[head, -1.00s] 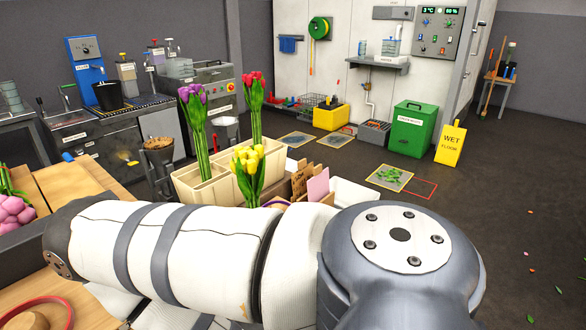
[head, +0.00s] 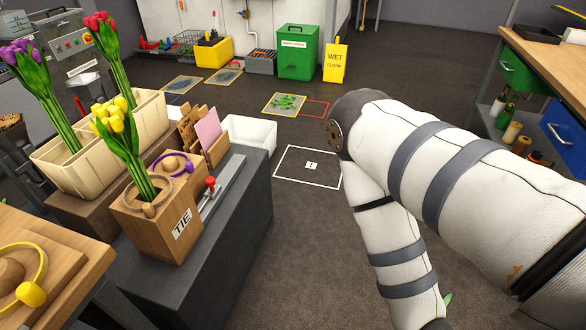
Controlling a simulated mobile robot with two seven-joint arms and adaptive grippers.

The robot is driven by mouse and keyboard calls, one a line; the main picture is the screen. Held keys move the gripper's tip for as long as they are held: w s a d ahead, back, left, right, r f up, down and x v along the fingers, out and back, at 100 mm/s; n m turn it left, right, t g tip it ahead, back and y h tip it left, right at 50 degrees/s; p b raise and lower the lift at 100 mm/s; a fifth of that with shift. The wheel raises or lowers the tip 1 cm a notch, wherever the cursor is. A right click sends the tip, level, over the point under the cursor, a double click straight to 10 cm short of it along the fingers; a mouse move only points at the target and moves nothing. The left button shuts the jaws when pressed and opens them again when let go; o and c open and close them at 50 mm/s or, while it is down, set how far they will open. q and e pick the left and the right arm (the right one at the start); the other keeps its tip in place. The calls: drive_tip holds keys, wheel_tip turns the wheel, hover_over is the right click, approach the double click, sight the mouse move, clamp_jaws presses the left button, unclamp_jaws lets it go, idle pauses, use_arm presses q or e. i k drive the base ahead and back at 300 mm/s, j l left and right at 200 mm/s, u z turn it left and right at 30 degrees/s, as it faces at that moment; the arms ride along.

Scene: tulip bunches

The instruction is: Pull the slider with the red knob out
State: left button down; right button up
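The red knob (head: 210,183) stands upright on a grey metal slider plate (head: 224,188) beside the wooden TIE box (head: 168,225). The plate lies on a dark grey cabinet top. The box holds yellow tulips (head: 118,128) standing upright, with a purple ring (head: 172,164) on the wooden part behind. My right arm comes in from the right and bends down past the bottom edge, well to the right of the knob. Neither gripper shows. Nothing touches the knob.
A cream divided planter (head: 98,130) holds purple and red tulips. A white bin (head: 250,134) stands behind the slider. A wooden table with a yellow ring (head: 38,290) is at lower left. A workbench (head: 540,62) stands at right. Floor right of the cabinet is clear.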

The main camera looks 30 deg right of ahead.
sight(214, 189)
drive_tip(key=z, duration=0.2)
drive_tip(key=i+l, duration=0.65)
drive_tip(key=l, duration=0.2)
